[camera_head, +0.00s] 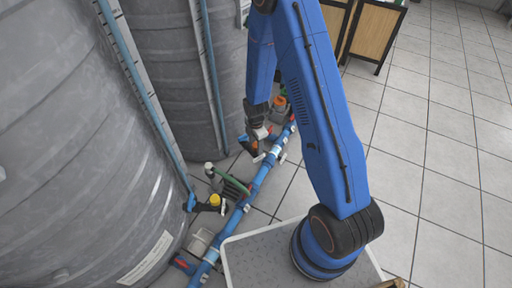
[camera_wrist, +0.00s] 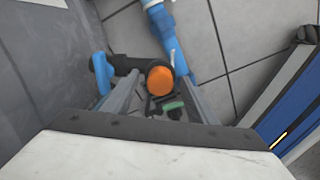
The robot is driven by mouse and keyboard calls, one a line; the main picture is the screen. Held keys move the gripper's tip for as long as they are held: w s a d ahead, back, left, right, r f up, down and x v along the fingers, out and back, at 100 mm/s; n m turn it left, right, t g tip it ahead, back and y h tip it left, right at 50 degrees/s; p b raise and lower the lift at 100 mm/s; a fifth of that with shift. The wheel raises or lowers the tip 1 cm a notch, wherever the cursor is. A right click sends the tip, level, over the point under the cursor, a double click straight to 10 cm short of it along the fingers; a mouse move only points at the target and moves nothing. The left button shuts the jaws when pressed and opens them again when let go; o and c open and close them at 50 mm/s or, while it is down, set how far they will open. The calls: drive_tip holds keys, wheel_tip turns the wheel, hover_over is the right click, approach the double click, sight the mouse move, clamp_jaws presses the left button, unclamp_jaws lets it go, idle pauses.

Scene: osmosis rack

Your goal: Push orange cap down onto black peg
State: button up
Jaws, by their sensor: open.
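In the wrist view the round orange cap (camera_wrist: 159,81) lies between the far ends of my gripper's fingers (camera_wrist: 160,78). My gripper is open, with one finger on each side of the cap. I cannot tell whether the fingers touch it. A black fitting (camera_wrist: 126,64) runs left from beside the cap to a blue handle (camera_wrist: 101,72). The black peg is not clearly visible; the cap may cover it. In the head view my gripper (camera_head: 258,134) points down beside the blue pipe, and the cap there is largely hidden.
Large grey tanks (camera_head: 100,120) stand close on the left. A blue pipe (camera_head: 262,168) runs along the floor, with a yellow cap (camera_head: 214,199) on a nearer valve. Another orange-topped part (camera_head: 279,102) is just behind my gripper. The tiled floor (camera_head: 430,150) at the right is clear.

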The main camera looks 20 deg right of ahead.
sight(256, 145)
drive_tip(key=c, duration=1.1)
drive_tip(key=shift+r, duration=0.1)
wheel_tip(256, 145, up, 10)
drive_tip(key=shift+f, duration=0.1)
idle(0.4)
